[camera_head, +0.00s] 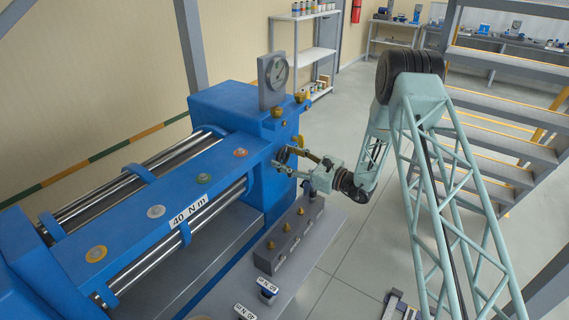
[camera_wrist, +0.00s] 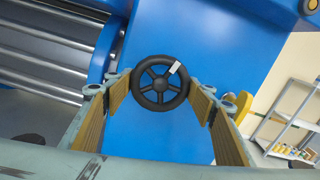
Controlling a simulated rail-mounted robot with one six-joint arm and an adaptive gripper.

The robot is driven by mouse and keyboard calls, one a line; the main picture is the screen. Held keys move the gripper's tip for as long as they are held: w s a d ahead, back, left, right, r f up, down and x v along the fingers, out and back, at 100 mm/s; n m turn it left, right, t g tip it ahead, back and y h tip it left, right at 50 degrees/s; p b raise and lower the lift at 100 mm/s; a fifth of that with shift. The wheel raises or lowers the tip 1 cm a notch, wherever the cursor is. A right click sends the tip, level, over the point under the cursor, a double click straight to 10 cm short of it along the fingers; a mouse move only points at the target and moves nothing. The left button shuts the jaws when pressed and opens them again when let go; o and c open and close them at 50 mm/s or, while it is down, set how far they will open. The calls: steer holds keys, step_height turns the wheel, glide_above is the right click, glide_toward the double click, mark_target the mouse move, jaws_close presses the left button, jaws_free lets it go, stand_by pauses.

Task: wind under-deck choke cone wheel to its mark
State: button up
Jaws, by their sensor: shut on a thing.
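A small black handwheel (camera_wrist: 160,88) with several spokes shows in the wrist view, in front of a flat blue housing face. A pale patch (camera_wrist: 175,68) sits on its rim at the upper right. No separate mark on the blue face is visible. My gripper (camera_wrist: 161,97) has its tan-padded fingers on the left and right of the rim, shut on the wheel. In the head view my gripper (camera_head: 287,162) reaches from the right to the side of the blue machine (camera_head: 225,105); the wheel is small and partly hidden by the fingers there.
A gauge (camera_head: 276,73) stands on top of the machine. A grey block with brass fittings (camera_head: 288,236) lies on the ledge below my gripper. Stairs (camera_head: 500,120) rise at the right; shelving (camera_head: 318,56) stands behind. Grey floor is open between.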

steer(key=shift+f+n+b, duration=0.15)
steer(key=shift+n+b, duration=2.65)
steer(key=shift+b, duration=0.8)
steer(key=n+b, duration=0.5)
steer(key=b, duration=0.1)
steer(key=shift+b, duration=0.35)
steer(key=n, duration=0.2)
steer(key=n+b, duration=0.1)
steer(key=n, duration=0.1)
steer(key=shift+r+n, duration=0.2)
steer(key=shift+n, duration=2.5)
steer(key=o, duration=0.8)
steer(key=shift+o, duration=0.2)
steer(key=shift+d, duration=0.2)
